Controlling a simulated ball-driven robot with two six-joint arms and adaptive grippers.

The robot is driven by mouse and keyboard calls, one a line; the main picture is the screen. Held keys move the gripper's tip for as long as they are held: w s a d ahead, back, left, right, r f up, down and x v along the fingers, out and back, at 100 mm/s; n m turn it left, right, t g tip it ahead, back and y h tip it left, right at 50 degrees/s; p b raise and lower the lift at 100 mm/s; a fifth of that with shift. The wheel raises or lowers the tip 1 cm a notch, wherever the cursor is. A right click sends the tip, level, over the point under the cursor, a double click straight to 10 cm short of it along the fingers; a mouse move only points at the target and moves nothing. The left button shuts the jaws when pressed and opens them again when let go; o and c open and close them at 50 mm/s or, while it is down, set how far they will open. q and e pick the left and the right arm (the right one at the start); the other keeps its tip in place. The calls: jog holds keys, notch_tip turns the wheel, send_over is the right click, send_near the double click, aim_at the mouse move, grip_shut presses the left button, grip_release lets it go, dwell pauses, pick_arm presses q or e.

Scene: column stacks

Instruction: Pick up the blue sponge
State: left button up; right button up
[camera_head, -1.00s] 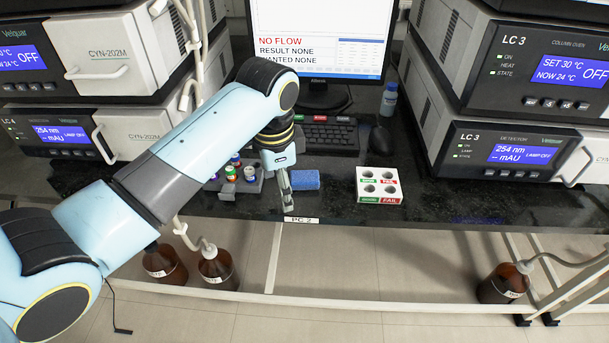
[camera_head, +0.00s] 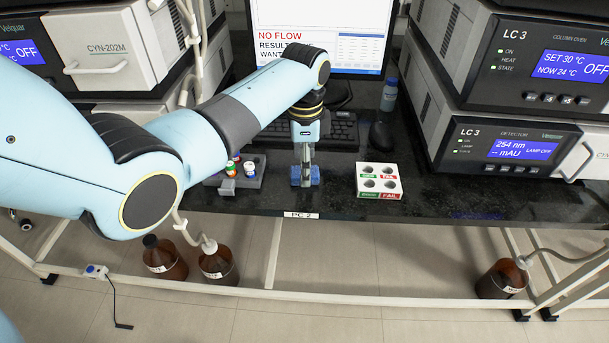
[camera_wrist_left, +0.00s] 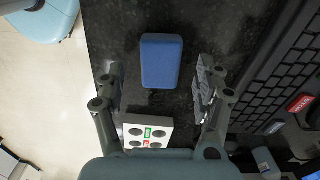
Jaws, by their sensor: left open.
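The blue sponge (camera_head: 314,175) lies on the dark bench near its front edge, partly hidden behind my left gripper in the head view. It also shows in the left wrist view (camera_wrist_left: 161,61), where it lies flat and whole. My left gripper (camera_head: 304,182) points down over the sponge. In the left wrist view its fingers (camera_wrist_left: 158,84) are spread wide, one on each side of the sponge, with gaps between; how high they are above the bench is hard to tell. My right gripper does not show.
A white block with holes (camera_head: 379,183) stands right of the sponge. A grey vial rack (camera_head: 250,181) is to the left. The keyboard (camera_head: 340,130) and monitor (camera_head: 350,40) are behind. Bare bench lies between sponge and white block.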

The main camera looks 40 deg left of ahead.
pick_arm(q)
jog(key=shift+f, duration=0.95)
jog(key=shift+c, duration=0.4)
jog(key=c, duration=0.9)
jog(key=shift+o, duration=0.2)
jog(key=shift+r, duration=0.1)
jog(key=shift+r, duration=0.5)
notch_tip(320, 180, up, 3)
jog(key=shift+w+f+p, duration=0.1)
jog(key=shift+p, duration=0.2)
jog(key=w+d+r+b, duration=0.1)
jog(key=w+d+r, duration=0.6)
jog(key=d, duration=0.2)
jog(key=shift+d, duration=0.15)
